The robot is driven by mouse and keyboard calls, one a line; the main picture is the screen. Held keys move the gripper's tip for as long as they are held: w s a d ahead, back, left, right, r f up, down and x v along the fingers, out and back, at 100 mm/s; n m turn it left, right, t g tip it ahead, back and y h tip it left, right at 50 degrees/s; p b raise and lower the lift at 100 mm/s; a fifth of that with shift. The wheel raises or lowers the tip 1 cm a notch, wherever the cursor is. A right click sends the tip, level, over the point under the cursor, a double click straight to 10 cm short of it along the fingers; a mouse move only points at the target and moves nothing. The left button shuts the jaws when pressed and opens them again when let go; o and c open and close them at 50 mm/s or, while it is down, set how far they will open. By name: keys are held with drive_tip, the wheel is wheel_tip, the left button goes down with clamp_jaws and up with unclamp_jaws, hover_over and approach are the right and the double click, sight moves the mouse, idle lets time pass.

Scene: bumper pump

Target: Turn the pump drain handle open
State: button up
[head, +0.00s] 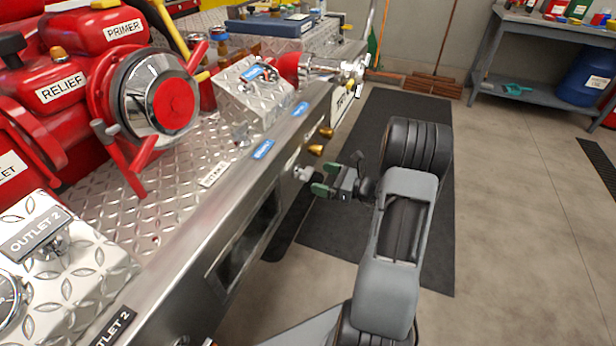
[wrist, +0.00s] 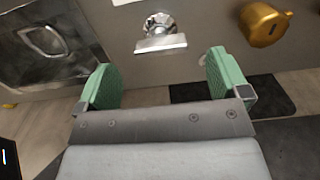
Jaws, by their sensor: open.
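The pump drain handle appears to be the chrome T-shaped handle (wrist: 161,43) on the bumper's front face; its flat bar lies nearly level in the wrist view. In the head view the small chrome handle (head: 303,174) sits just left of my gripper. My gripper (head: 326,180) is open and empty, its green-padded fingers pointing at the bumper. In the wrist view the handle lies beyond and between the two fingertips (wrist: 162,72), with clear space on both sides. It looks apart from the fingers; the exact gap is hard to tell.
Brass knobs (head: 316,150) stick out of the bumper beside the handle; one brass knob (wrist: 265,24) is right of it in the wrist view. A recessed panel (wrist: 45,42) is on the left. A red pump with a hand wheel (head: 155,95) stands on the deck.

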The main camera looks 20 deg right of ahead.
sight(308, 173)
drive_tip(key=shift+b+x, duration=0.5)
drive_tip(key=shift+x, duration=2.2)
drive_tip(key=shift+c, duration=0.2)
